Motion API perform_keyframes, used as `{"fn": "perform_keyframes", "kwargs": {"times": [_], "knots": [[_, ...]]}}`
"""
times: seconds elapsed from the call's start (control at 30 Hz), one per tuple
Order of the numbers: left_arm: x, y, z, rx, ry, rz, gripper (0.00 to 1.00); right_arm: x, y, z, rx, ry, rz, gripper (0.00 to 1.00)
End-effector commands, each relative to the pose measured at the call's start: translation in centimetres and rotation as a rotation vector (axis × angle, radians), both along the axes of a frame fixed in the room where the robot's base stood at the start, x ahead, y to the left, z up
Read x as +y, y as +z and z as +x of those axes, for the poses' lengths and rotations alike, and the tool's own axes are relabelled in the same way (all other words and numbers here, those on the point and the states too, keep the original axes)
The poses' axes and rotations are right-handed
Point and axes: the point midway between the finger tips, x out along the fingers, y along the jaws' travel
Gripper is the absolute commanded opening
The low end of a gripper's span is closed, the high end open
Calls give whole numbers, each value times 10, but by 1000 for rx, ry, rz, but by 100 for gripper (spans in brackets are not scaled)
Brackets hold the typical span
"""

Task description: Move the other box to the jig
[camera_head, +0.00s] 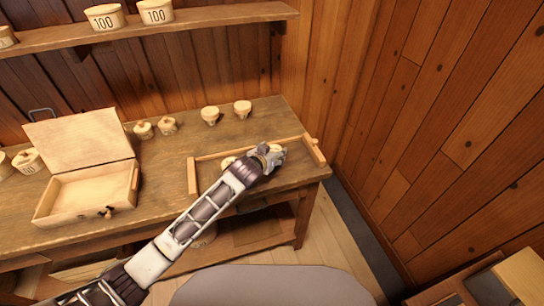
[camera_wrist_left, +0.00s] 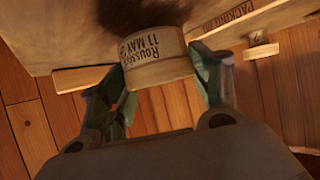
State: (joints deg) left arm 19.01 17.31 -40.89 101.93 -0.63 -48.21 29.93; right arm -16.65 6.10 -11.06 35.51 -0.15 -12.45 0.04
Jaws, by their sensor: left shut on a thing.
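My left gripper (camera_head: 268,158) reaches across the bench to the jig, a low wooden frame (camera_head: 192,177) at the bench's right end. In the left wrist view it is shut on a round pale wooden box (camera_wrist_left: 157,58) with dark lettering that includes "11 MAY". In the head view the gripper mostly hides this box. Another pale round box (camera_head: 228,162) shows partly behind my arm, inside the jig. In the wrist view, printed lettering beginning "PACKING" (camera_wrist_left: 238,12) shows on wood beside the held box. I cannot tell whether the held box touches the jig. My right gripper is not in view.
An open wooden case (camera_head: 85,192) with a raised lid stands at the left of the bench. Two small boxes (camera_head: 210,115) (camera_head: 242,107) and two lidded pots (camera_head: 143,130) (camera_head: 167,125) stand behind. A shelf (camera_head: 200,17) above holds boxes marked "100". A wooden wall is at right.

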Motion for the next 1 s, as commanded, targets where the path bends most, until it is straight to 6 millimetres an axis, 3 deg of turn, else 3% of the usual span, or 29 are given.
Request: {"fn": "perform_keyframes", "kwargs": {"times": [0.2,0.63,0.67,0.8,1.0], "knots": [[0,-18,0,-1,1,0,42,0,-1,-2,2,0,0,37],[0,-21,0,0,0,0,42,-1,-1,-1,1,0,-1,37],[0,-21,0,0,1,0,65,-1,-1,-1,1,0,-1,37],[0,-21,0,0,0,0,83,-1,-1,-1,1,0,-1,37],[0,-21,0,0,1,0,85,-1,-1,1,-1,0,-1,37]]}}
